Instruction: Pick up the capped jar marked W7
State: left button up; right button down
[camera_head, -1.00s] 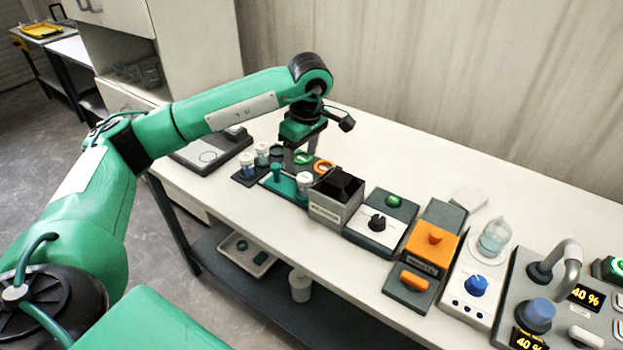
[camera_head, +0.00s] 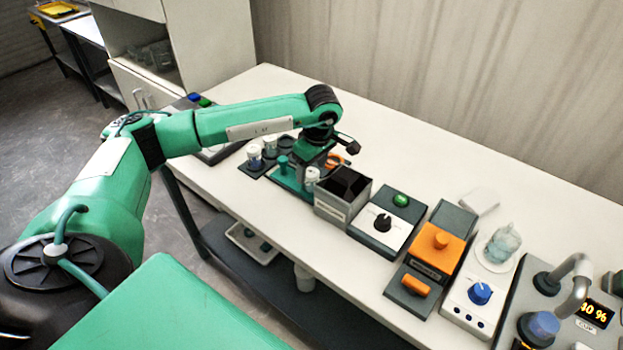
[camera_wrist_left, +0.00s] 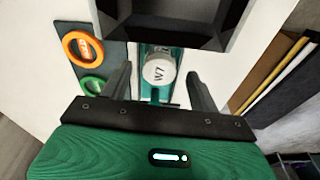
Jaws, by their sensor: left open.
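The jar marked W7 (camera_wrist_left: 158,71) has a round white cap with dark lettering and stands on a teal holder (camera_wrist_left: 160,52). In the head view, a white-capped jar (camera_head: 312,174) that appears to be W7 stands on the teal holder beside the dark open box. My left gripper (camera_wrist_left: 159,75) is open, with one finger on each side of the jar in the wrist view. No finger visibly touches it. In the head view, my left gripper (camera_head: 308,160) is low over the holder and its fingertips are hard to make out. The jar's body is mostly hidden under its cap in the wrist view.
The dark open box (camera_head: 343,190) stands close to the jar. Other white-capped jars (camera_head: 255,156) stand on a dark tray to the left.

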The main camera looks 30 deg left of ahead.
aim_at(311, 172)
pick_arm(q)
jog(key=f, duration=0.3)
jog(key=f+p, duration=0.1)
jog(key=shift+w+a+f, duration=0.1)
jog(key=shift+a+f, duration=0.05)
jog(key=shift+a, duration=0.15)
jog(key=c, duration=1.1)
